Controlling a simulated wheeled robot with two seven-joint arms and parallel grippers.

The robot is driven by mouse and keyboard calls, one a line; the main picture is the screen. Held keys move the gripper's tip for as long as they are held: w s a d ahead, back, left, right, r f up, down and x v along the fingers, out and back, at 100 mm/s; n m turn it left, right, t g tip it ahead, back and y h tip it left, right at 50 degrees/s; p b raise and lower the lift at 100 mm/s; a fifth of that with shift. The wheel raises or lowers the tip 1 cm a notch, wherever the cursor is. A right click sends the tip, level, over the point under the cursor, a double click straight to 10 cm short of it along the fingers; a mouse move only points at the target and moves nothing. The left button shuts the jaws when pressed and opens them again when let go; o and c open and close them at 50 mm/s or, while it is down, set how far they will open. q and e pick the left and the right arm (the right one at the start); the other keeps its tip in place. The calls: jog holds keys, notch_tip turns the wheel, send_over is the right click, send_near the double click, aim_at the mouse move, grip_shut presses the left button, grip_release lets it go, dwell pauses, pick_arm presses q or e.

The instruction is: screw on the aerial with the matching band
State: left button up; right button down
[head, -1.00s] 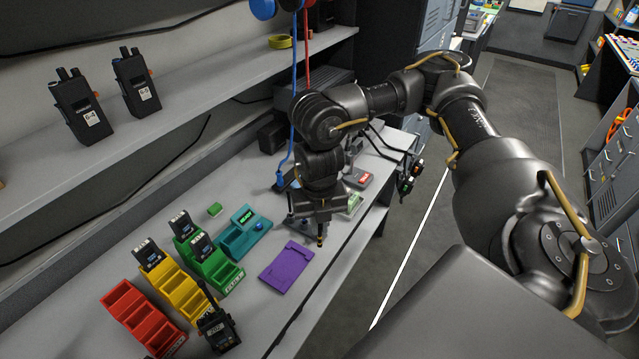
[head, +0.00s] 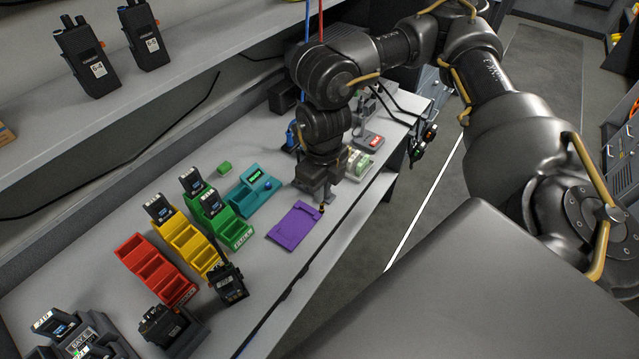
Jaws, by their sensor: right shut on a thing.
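My right gripper (head: 322,200) points down above the bench, just right of the purple mat (head: 290,231). It is shut on a small, thin dark piece with a yellowish part (head: 321,209), which seems to be the aerial; its band is too small to read surely. A black radio with an upright aerial (head: 229,287) stands in front of the yellow bin. Another black radio (head: 161,323) sits in a dark stand nearer me, and no tall aerial shows on it. My left gripper is out of view.
Red (head: 155,268), yellow (head: 188,240), green (head: 225,222) and teal (head: 252,192) bins line the bench. A charger dock (head: 87,338) is at the lower left. Two radios (head: 88,57) stand on the shelf (head: 190,62). The bench's front edge drops to the floor.

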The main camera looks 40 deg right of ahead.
pick_arm(q)
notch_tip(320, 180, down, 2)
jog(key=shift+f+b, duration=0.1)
jog(key=shift+b, duration=0.8)
pick_arm(e)
jog(key=a+n, duration=0.3)
jog(key=n, duration=1.3)
jog(key=s+a+r+n, duration=0.1)
jog(key=a+n, duration=0.2)
jog(key=n, duration=1.4)
jog(key=shift+a+n, duration=0.2)
jog(key=shift+n, duration=0.1)
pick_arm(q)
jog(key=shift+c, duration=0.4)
pick_arm(e)
jog(key=shift+s+r, duration=0.1)
